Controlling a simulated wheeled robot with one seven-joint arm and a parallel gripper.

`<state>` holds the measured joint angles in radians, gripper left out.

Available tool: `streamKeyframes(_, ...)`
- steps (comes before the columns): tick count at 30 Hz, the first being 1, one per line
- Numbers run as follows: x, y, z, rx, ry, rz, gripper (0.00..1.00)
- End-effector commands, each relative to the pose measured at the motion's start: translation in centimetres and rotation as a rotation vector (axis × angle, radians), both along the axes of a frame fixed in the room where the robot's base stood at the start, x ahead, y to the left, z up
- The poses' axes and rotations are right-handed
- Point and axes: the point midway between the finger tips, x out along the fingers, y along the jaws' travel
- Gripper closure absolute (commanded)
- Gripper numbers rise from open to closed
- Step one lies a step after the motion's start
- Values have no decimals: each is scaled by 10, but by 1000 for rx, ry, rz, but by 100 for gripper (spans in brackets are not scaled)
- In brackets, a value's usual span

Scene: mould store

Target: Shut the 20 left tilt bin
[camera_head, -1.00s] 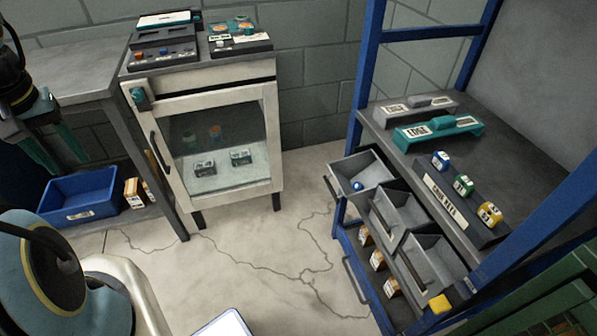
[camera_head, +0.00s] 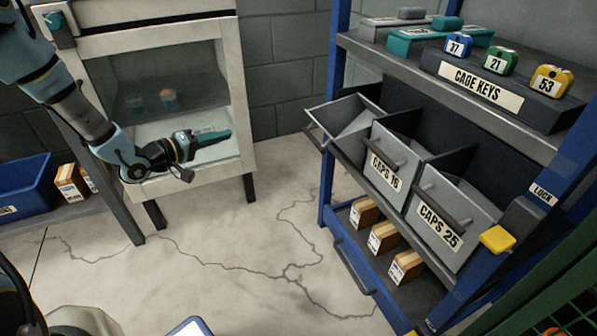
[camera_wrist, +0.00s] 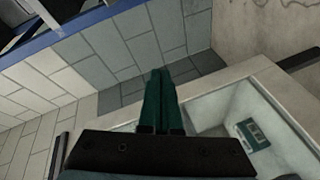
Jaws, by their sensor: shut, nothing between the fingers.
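The left tilt bin (camera_head: 345,115) is a grey bin at the left end of the bin row in the blue rack. It hangs tilted outward, farther than its neighbours, with its open top showing; no label can be read on it. My gripper (camera_head: 228,134) is in front of the glass-door cabinet, to the left of the bin and well apart from it. Its teal fingers are together and empty, pointing right. They also show in the wrist view (camera_wrist: 161,75), where the bin cannot be made out.
The CAPS 16 bin (camera_head: 393,160) and CAPS 25 bin (camera_head: 448,215) stand right of the left bin. Above is a shelf with the CAGE KEYS block (camera_head: 490,92); below are small boxes (camera_head: 384,238). A yellow LOCK piece (camera_head: 496,239) is on the right post. Cracked floor is clear between cabinet (camera_head: 240,90) and rack.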

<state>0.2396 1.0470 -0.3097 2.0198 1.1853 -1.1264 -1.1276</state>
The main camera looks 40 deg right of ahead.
Motion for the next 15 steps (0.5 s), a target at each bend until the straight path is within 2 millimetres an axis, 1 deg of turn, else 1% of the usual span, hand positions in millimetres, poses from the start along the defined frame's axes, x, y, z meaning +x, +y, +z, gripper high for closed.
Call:
streamKeyframes(1, -18, -11, -35, -82, 72, -53, 100)
streamKeyframes(3, -44, -21, -52, -199, 175, -133, 100)
streamKeyframes(6, -73, -25, -69, -342, 317, -240, 100)
streamKeyframes(10, -99, -22, -82, -469, 458, -348, 100)
streamKeyframes(12, -107, -19, -85, -511, 506, -388, 100)
streamKeyframes(15, -113, -17, -85, -539, 542, -416, 100)
